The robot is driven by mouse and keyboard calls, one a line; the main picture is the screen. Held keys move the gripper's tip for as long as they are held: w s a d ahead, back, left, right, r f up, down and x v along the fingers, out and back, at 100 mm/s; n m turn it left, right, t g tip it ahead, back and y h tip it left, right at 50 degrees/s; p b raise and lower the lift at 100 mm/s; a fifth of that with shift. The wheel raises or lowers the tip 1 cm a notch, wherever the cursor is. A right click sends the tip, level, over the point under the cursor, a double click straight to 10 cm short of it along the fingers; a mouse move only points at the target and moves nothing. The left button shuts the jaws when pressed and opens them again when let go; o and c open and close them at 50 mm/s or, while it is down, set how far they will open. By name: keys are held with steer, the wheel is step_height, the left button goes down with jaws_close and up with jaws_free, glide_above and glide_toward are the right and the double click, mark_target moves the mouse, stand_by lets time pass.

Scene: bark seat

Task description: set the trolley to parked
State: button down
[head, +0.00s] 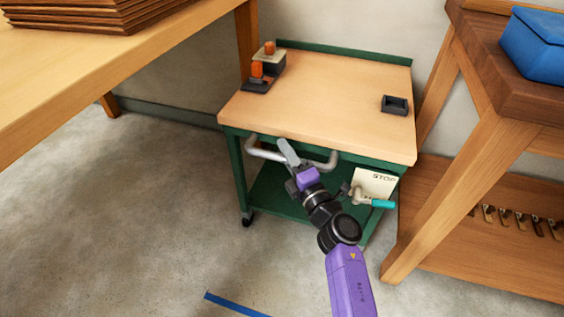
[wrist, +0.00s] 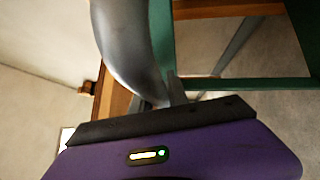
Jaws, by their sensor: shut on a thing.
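The trolley (head: 330,95) has a wooden top on a green frame with a lower shelf and dark castors. It stands between two wooden benches. A grey U-shaped handle (head: 263,153) is on its front edge. My gripper (head: 289,153) is shut on this handle near its middle, hiding part of the bar. In the wrist view a grey curved bar (wrist: 128,45), which looks like the handle, runs down to my gripper. At the trolley's front right, a pale plate (head: 374,181) reads STOP, with a teal-gripped lever (head: 382,204) just below it. Smaller lettering is unreadable.
On the trolley top are orange-and-black items (head: 262,70) and a small black tray (head: 395,104). The left bench (head: 150,55) and right bench (head: 490,100) flank it closely. A blue floor line (head: 235,304) lies in front. The floor at left is clear.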

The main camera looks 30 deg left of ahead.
steer(key=shift+w, duration=0.35)
steer(key=c, duration=1.3)
jaws_free()
steer(key=p+v, duration=0.3)
steer(key=v, duration=0.4)
steer(key=shift+s+d+p, duration=0.25)
steer(key=shift+p, duration=0.05)
steer(key=shift+f, duration=0.15)
